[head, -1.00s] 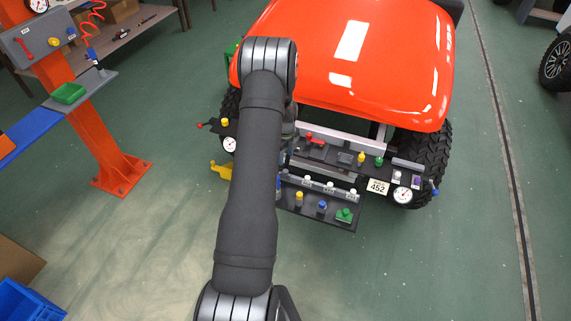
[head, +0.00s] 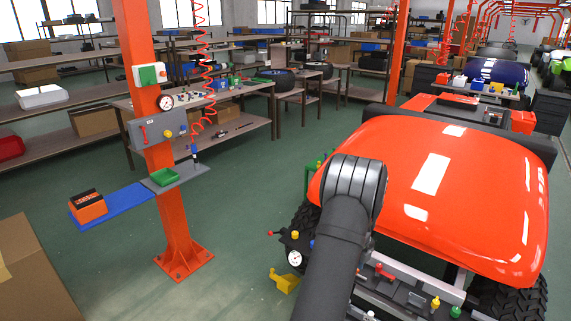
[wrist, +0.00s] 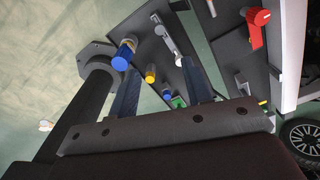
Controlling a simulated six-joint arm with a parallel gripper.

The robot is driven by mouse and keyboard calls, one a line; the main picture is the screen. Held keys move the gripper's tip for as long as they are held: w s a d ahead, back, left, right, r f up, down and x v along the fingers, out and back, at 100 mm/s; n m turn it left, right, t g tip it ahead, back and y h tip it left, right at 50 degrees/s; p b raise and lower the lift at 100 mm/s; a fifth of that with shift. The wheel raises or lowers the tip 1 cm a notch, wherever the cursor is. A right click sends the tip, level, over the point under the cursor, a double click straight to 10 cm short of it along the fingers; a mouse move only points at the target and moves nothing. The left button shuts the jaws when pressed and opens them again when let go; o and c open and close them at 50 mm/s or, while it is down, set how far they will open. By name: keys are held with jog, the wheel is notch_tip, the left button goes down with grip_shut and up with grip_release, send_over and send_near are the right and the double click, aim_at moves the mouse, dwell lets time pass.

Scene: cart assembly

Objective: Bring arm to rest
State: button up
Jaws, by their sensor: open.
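My gripper (wrist: 161,72) is open in the wrist view, with its two dark fingers apart and nothing between the tips. Beyond the fingers are dark panels of the cart front with a blue knob (wrist: 123,55), a yellow knob (wrist: 150,74) and a red handle (wrist: 256,28). I cannot tell whether the fingers touch anything. In the head view my arm (head: 345,220) reaches over the front of the orange cart (head: 470,190) and hides part of it. The gripper itself does not show there.
A blue shelf (head: 115,204) holds an orange box. A cardboard box (head: 35,280) stands at the lower left.

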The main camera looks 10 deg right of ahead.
notch_tip(320, 180, down, 17)
jog(key=shift+f, duration=0.1)
dwell(0.5)
jog(key=shift+r, duration=0.2)
notch_tip(320, 180, up, 17)
notch_tip(320, 180, down, 17)
jog(key=shift+f, duration=0.15)
notch_tip(320, 180, up, 5)
jog(key=shift+f, duration=0.1)
jog(key=shift+r, duration=0.6)
jog(key=shift+o, duration=0.2)
